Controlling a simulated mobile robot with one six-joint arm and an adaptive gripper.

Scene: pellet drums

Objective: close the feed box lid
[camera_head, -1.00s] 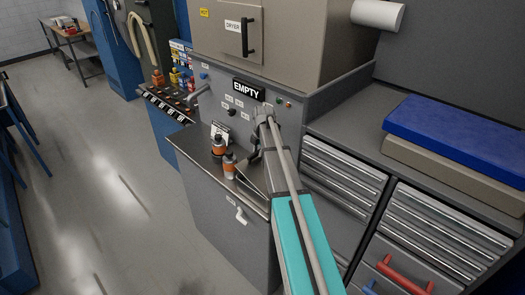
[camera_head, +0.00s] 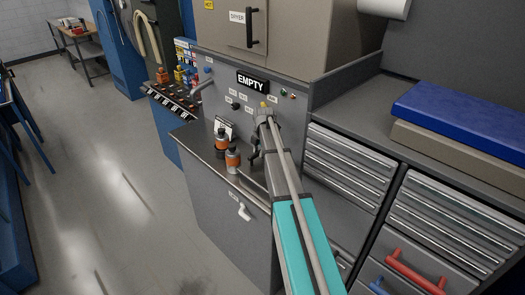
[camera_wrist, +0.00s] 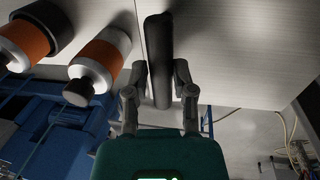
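The grey feed box (camera_head: 215,205) stands left of my arm, with a metal top and a white handle (camera_head: 243,211) on its front. A dark bar-like handle (camera_wrist: 159,50) lies against a pale brushed-metal panel (camera_wrist: 230,50), which may be the lid. My gripper (camera_wrist: 159,75) is open, with its fingers on either side of this bar. Narrow gaps seem to show beside it, and I cannot tell whether they touch. In the head view my arm hides most of this area, and how far the lid stands open is unclear.
Two orange-banded bottles (camera_head: 233,159) (camera_head: 221,142) stand on the metal top, close left of my gripper. The dryer (camera_head: 280,30) and an EMPTY sign (camera_head: 252,82) are behind. Drawers (camera_head: 345,165) stand to the right. Open floor (camera_head: 100,190) lies left.

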